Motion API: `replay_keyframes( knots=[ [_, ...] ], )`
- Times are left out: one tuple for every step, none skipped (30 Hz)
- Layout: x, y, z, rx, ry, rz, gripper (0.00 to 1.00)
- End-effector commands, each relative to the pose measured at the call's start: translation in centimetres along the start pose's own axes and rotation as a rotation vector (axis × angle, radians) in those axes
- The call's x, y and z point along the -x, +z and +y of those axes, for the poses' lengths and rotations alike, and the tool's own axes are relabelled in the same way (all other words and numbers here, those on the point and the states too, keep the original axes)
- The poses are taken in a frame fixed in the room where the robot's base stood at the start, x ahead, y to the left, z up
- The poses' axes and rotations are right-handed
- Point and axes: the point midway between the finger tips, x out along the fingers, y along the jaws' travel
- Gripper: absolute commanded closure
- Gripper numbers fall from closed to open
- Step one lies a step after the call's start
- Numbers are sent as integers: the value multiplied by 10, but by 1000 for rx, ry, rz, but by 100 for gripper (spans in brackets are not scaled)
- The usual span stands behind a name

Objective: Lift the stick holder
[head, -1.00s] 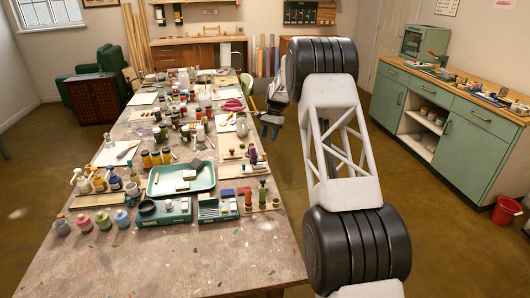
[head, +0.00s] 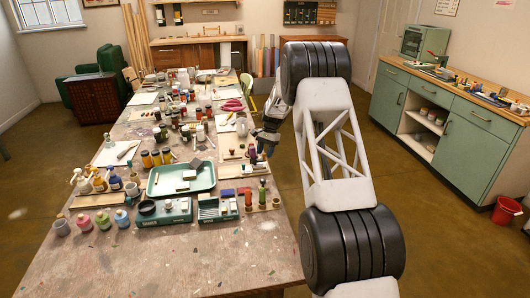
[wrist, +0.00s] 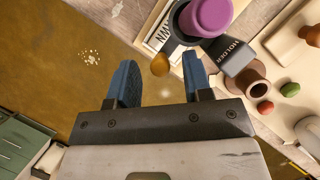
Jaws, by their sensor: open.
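The stick holder (wrist: 232,57) shows in the wrist view as a dark piece with the word "HOLDER" on it. A purple rounded top (wrist: 209,15) stands at its upper left end. In the head view the stick holder (head: 252,152) is a small dark and purple upright thing at the table's right edge. My gripper (wrist: 160,78) is open, with two blue fingers apart. Its right fingertip is close to the holder's lower left side; I cannot tell whether they touch.
In the wrist view a brown cylinder (wrist: 250,82) and red and green pieces lie right of the holder. In the head view a green tray (head: 180,178) and several bottles crowd the table (head: 190,260). Its front part is mostly clear. Open floor lies to the right.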

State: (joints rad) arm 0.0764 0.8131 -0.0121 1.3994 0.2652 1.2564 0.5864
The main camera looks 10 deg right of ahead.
Motion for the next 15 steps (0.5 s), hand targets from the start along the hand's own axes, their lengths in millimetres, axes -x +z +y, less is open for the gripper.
replay_keyframes(
  knots=[
    [0, 0, 0, 0, 0, 0, 54],
    [0, 0, 0, 0, 0, 0, 54],
    [0, 0, 0, 0, 0, 0, 54],
    [0, 0, 0, 0, 0, 0, 54],
    [0, 0, 0, 0, 0, 0, 54],
    [0, 0, 0, 0, 0, 0, 54],
    [0, 0, 0, 0, 0, 0, 54],
    [0, 0, 0, 0, 0, 0, 57],
    [0, 0, 0, 0, 0, 0, 63],
    [0, 0, 0, 0, 0, 0, 68],
    [0, 0, 0, 0, 0, 0, 73],
    [0, 0, 0, 0, 0, 0, 79],
    [0, 0, 0, 0, 0, 0, 83],
    [0, 0, 0, 0, 0, 0, 88],
    [0, 0, 0, 0, 0, 0, 94]
  ],
)
